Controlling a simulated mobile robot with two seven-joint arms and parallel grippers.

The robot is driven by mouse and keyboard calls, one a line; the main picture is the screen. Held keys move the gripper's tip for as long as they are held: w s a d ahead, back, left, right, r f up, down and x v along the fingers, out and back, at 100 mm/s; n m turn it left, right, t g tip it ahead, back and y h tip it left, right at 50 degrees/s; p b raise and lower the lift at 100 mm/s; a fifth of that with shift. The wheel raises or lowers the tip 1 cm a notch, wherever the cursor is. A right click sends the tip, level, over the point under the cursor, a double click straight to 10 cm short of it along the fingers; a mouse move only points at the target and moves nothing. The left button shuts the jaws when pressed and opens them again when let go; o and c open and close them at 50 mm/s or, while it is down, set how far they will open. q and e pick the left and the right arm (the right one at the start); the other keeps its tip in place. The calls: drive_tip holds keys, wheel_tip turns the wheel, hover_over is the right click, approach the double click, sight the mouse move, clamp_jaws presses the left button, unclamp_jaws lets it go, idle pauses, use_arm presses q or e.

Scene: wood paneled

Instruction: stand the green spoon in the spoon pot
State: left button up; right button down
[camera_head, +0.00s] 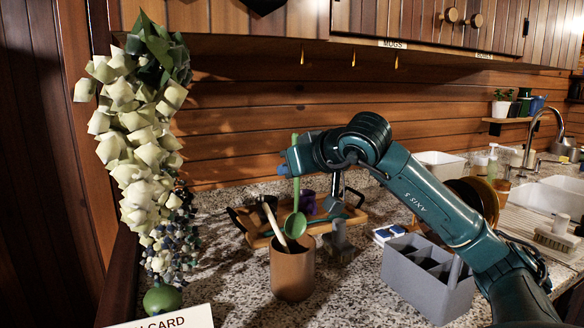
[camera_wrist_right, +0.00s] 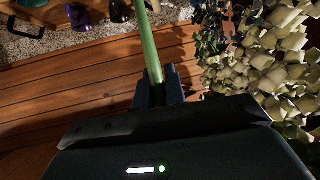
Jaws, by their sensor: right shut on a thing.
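The green spoon (camera_head: 295,224) hangs upright, bowl down, with its handle rising past my right gripper (camera_head: 288,168). The gripper is shut on the handle. In the right wrist view, the green handle (camera_wrist_right: 149,45) runs up from between the fingertips (camera_wrist_right: 158,88). The spoon pot (camera_head: 292,273) is a brown cylinder on the counter below the spoon. The green bowl appears just above the pot's rim; its exact depth relative to the opening is hard to tell. A pale wooden handle (camera_head: 270,219) leans out of the pot. My left gripper is not seen.
A grey divided caddy (camera_head: 428,284) stands right of the pot. A wooden rack (camera_head: 258,241) with dark and purple mugs is behind it. Hanging pale flowers (camera_head: 140,150) fill the left, above a green ball (camera_head: 162,300) and a card (camera_head: 170,320). Cabinets overhang above.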

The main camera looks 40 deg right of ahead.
sight(298, 198)
wheel_tip(298, 198, down, 7)
drive_tip(key=b, duration=0.5)
drive_tip(key=shift+r+b, duration=0.2)
drive_tip(key=shift+b, duration=0.1)
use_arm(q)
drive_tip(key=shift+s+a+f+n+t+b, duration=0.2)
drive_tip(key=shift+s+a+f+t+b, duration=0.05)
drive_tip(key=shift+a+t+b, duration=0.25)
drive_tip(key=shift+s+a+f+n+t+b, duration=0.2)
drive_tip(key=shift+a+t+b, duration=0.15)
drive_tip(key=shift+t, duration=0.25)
use_arm(e)
drive_tip(key=shift+f, duration=0.85)
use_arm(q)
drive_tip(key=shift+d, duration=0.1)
use_arm(e)
drive_tip(key=c, duration=1.4)
unclamp_jaws()
drive_tip(key=shift+o, duration=0.2)
